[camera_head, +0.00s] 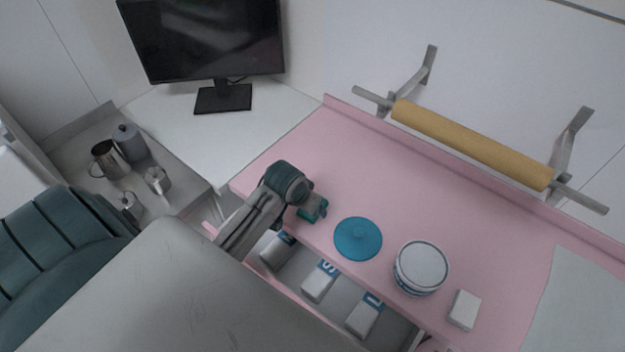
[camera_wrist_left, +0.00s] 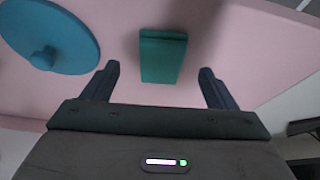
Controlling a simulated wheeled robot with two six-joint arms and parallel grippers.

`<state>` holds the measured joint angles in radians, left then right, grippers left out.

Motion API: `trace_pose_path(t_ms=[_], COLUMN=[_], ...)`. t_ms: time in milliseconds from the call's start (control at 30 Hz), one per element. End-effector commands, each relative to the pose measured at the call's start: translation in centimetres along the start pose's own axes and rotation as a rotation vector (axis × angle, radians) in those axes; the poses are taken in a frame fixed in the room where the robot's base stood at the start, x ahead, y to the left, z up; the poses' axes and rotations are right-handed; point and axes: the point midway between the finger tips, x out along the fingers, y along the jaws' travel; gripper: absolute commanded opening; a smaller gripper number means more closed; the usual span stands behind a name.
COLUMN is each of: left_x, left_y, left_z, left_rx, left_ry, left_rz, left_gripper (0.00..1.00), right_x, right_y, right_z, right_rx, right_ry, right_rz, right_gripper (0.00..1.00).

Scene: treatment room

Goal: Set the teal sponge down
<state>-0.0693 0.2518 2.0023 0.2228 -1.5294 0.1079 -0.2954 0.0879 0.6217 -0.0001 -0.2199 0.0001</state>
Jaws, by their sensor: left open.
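The teal sponge (camera_wrist_left: 163,58) is a small rectangular block. In the left wrist view it lies on the pink counter, ahead of and between the fingers of my left gripper (camera_wrist_left: 160,88). The fingers are spread wide and a gap shows on both sides of the sponge. In the head view the sponge (camera_head: 316,212) is partly hidden by my left gripper (camera_head: 312,204), which is low over the counter's left part. My right gripper is not in view.
A blue round lid (camera_head: 357,238) lies right of the sponge. A white tub (camera_head: 420,268) and a small white block (camera_head: 464,309) stand further right. An open drawer (camera_head: 285,290) with several boxes lies below the front edge. The pink counter (camera_head: 350,150) behind is clear.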

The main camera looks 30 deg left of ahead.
Motion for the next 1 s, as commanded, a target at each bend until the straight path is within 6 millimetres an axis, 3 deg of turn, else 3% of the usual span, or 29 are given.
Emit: trace_pose_path(t_ms=[200,400,667,900,1000], left_x=[2.2,4.4,4.7,4.6,4.6], left_y=[-0.2,-0.2,-0.2,-0.3,-0.3], left_z=[-1.3,-1.1,-1.1,-1.1,-1.1], left_rx=[-0.002,0.0,0.0,0.0,0.0], left_ry=[-0.003,0.0,0.001,0.001,0.001], left_rz=[0.002,0.001,0.001,0.001,0.001], left_gripper=[0.8,0.8,0.8,0.35,0.28], right_x=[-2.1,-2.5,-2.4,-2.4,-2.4], right_y=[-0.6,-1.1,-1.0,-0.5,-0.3], right_z=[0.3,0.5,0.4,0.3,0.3], right_rx=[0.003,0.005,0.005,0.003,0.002], right_ry=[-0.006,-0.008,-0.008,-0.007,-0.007], right_rz=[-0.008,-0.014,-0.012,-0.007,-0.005], right_gripper=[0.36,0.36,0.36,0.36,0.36])
